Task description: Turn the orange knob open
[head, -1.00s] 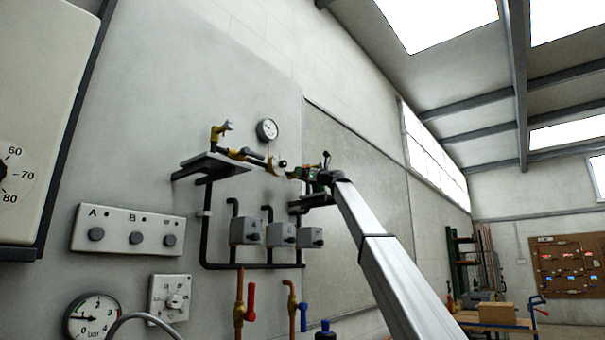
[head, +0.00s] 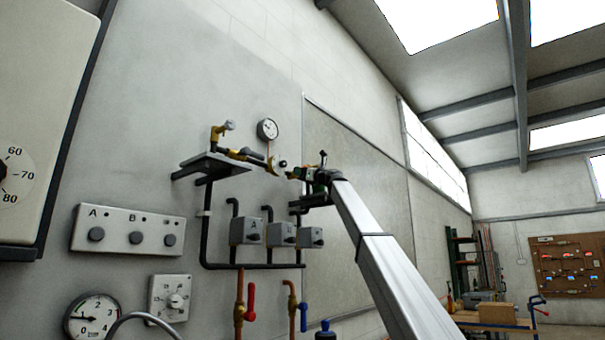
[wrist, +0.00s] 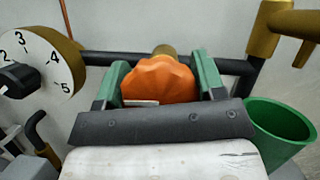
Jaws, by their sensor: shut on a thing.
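The orange knob (wrist: 160,80) is lobed and sits on a brass stem in the middle of the wrist view. My gripper (wrist: 162,82) has its green fingers on either side of the knob and is shut on it. In the head view my gripper (head: 308,175) is at the end of the pipework on the wall, at the tip of my arm. The knob is too small or hidden there to make out.
A white numbered dial (wrist: 42,62) is left of the knob, and a green cup (wrist: 278,130) is close on the right. Brass fittings (wrist: 275,30) stand at upper right. A round gauge (head: 267,129) and grey boxes (head: 246,232) are on the wall.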

